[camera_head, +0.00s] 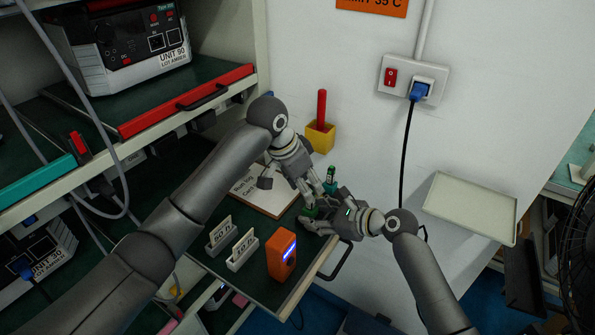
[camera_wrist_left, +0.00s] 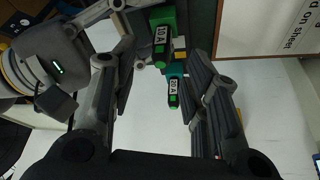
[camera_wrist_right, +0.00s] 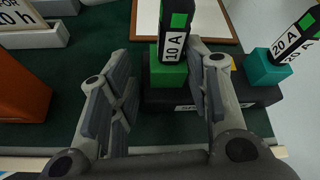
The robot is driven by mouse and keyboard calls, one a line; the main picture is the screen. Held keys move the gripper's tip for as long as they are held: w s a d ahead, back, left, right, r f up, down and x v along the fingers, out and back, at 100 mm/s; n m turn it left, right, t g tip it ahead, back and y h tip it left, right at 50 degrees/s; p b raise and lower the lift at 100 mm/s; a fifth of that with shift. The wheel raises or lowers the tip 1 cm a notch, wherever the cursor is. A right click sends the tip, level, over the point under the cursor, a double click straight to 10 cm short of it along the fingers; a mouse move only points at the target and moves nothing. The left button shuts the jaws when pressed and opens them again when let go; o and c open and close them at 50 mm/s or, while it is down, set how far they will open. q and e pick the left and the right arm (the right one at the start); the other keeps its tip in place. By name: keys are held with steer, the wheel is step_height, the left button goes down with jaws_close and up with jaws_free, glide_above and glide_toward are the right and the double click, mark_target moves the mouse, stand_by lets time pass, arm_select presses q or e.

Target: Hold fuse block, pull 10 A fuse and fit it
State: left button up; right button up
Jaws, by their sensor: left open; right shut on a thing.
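The fuse block is a dark base (camera_wrist_right: 250,91) with a green socket (camera_wrist_right: 170,74) and a teal socket (camera_wrist_right: 266,68). The 10 A fuse (camera_wrist_right: 175,34), black with a white label, stands upright in the green socket. The 20 A fuse (camera_wrist_right: 294,38) stands in the teal socket. My right gripper (camera_wrist_right: 163,60) is shut on the fuse block around its green socket, below the 10 A fuse. My left gripper (camera_wrist_left: 165,65) is open and empty above the block, both fuses showing between its fingers. In the head view (camera_head: 322,193) the grippers partly hide the block.
A clipboard sheet (camera_head: 258,187) lies behind the block. Two white sign holders (camera_head: 242,251) and an orange device (camera_head: 282,254) stand left of it. A yellow cup (camera_head: 320,138) holds a red item. An empty pale tray (camera_head: 470,207) is at right.

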arm_select(q)
steer(key=shift+x, duration=1.8)
jaws_close()
